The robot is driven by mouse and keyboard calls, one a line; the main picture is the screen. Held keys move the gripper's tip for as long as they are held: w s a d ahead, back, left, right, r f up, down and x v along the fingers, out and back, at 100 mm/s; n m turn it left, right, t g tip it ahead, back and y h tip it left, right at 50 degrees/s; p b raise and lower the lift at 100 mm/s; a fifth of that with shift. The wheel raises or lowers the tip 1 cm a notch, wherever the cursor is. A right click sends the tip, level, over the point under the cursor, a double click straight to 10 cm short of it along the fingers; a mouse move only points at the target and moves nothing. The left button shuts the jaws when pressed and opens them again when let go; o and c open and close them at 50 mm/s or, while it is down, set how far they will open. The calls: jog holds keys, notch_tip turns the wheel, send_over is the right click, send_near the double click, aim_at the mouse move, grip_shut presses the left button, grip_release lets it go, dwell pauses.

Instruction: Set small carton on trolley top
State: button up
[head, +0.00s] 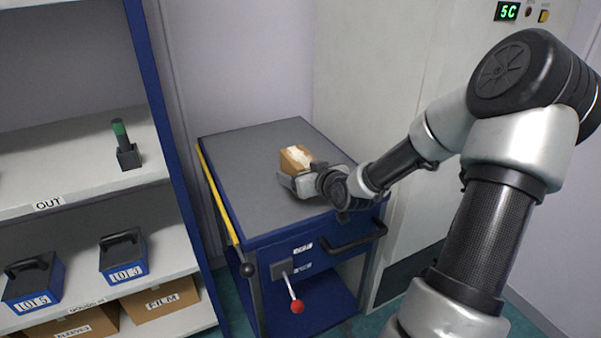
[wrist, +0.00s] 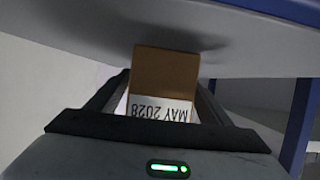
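The small carton (head: 296,157) is a brown box with a white patch, over the front half of the grey trolley top (head: 262,135).
The trolley has a yellow side rail (head: 218,192), a black front handle (head: 355,240) and a red-knobbed lever (head: 296,305). A blue-framed shelf (head: 165,125) with labelled boxes stands at left. A pale cabinet (head: 385,75) stands behind right. The rear trolley top is clear.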

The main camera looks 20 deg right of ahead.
jog(key=shift+r, duration=0.2)
jog(key=shift+s+d+r+p, duration=0.1)
jog(key=shift+s+p, duration=0.2)
jog(key=p+v, duration=0.4)
jog(key=v, duration=0.6)
jog(key=shift+s+r, duration=0.2)
jog(key=shift+s, duration=0.4)
